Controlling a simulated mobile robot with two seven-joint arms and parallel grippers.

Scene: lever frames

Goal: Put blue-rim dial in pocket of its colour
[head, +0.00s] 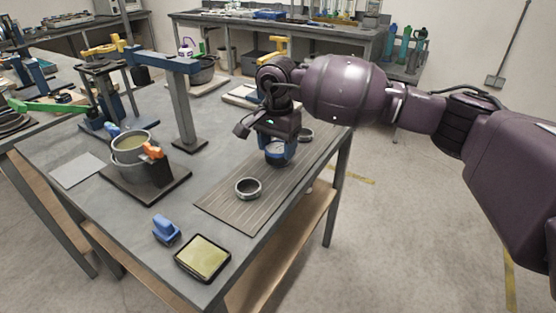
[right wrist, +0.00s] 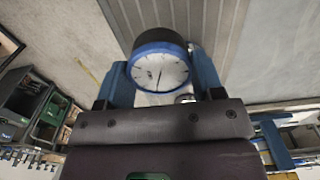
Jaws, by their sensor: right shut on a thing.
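The blue-rim dial (right wrist: 158,70) has a white face with dark marks and a dark body. My right gripper (right wrist: 162,84) is shut on it, with a blue finger on either side. In the head view the dial (head: 277,151) is under my right gripper (head: 279,142), over the far part of a grey ribbed mat (head: 232,212); I cannot tell whether it touches the mat. A round dark-rimmed piece (head: 248,188) lies on the mat nearer the front. No pocket of a clear blue colour shows. My left gripper is not in view.
Another dark round piece (head: 305,135) sits beyond my right gripper. A blue stamp-like block (head: 166,231) and a black-edged yellow pad (head: 203,258) are at the front. A grey pot (head: 132,147) and a lever frame (head: 181,104) stand left of the mat.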

